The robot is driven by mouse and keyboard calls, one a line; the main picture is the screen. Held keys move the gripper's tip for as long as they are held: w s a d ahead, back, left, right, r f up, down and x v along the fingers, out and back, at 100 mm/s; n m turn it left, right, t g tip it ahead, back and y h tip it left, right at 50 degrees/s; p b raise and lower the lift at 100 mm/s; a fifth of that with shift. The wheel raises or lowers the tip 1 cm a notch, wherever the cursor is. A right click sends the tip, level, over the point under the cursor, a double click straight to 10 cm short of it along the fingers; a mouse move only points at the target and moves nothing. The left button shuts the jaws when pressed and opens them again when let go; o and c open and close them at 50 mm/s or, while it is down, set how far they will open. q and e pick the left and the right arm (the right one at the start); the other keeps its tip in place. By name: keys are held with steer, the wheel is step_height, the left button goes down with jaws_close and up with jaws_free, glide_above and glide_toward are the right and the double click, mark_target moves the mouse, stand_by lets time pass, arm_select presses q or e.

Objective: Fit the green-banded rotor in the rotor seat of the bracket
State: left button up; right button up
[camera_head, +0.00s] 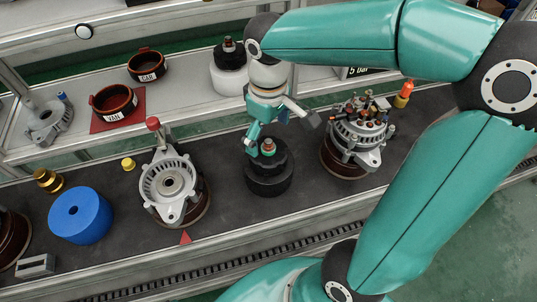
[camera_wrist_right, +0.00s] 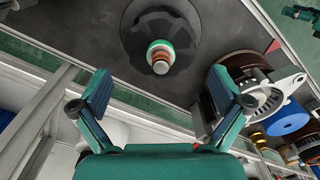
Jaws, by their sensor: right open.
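The green-banded rotor (camera_head: 268,175) is a dark cylinder standing upright on the dark bench, with a green band and copper-coloured rings on its shaft. It also shows at the top of the right wrist view (camera_wrist_right: 160,25). The bracket (camera_head: 168,188) is a silver-grey finned housing on a brown round support to the rotor's left. Its round rotor seat (camera_head: 171,181) faces up and looks empty. My right gripper (camera_head: 270,132) is open and empty near the shaft top; in the wrist view its spread fingers (camera_wrist_right: 158,88) lie below the shaft. My left gripper is not in view.
A blue cylinder (camera_head: 80,215) and a brass part (camera_head: 48,180) lie left of the bracket. A finished-looking alternator (camera_head: 355,140) stands right of the rotor. Labelled trays CAR (camera_head: 147,65) and VAN (camera_head: 113,102) and another rotor (camera_head: 230,70) are behind.

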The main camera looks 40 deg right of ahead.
mark_target(268, 160)
steer(key=shift+f, duration=2.65)
steer(key=c, duration=1.4)
steer(key=shift+w+r, duration=0.1)
steer(key=shift+r, duration=0.05)
steer(key=shift+c, duration=0.2)
